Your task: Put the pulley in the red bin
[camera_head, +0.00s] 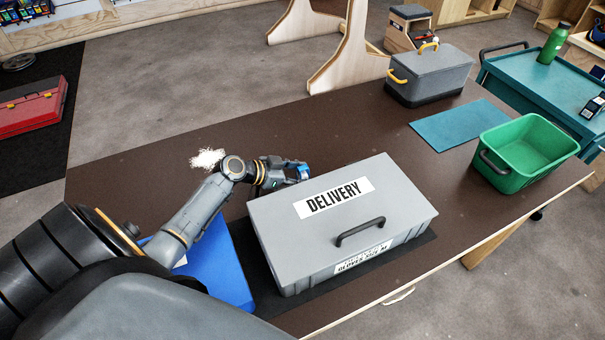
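My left gripper (292,176) is over the table behind the grey lidded box, its fingertips partly hidden by that box. A small blue piece (303,170) shows at its tip; I cannot tell whether it is the pulley, another object or part of the gripper. I cannot pick out a pulley for certain. No red bin shows on the table; the only large red thing is a closed toolbox-like case (32,107) at the far left. My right gripper is not in view.
The grey box marked DELIVERY (400,200) fills the table's front middle. A blue container (222,262) is left of it under my arm. A green bin (548,141), teal mat (458,124) and grey case (440,72) lie right. White powder-like patch (207,158) lies behind my arm.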

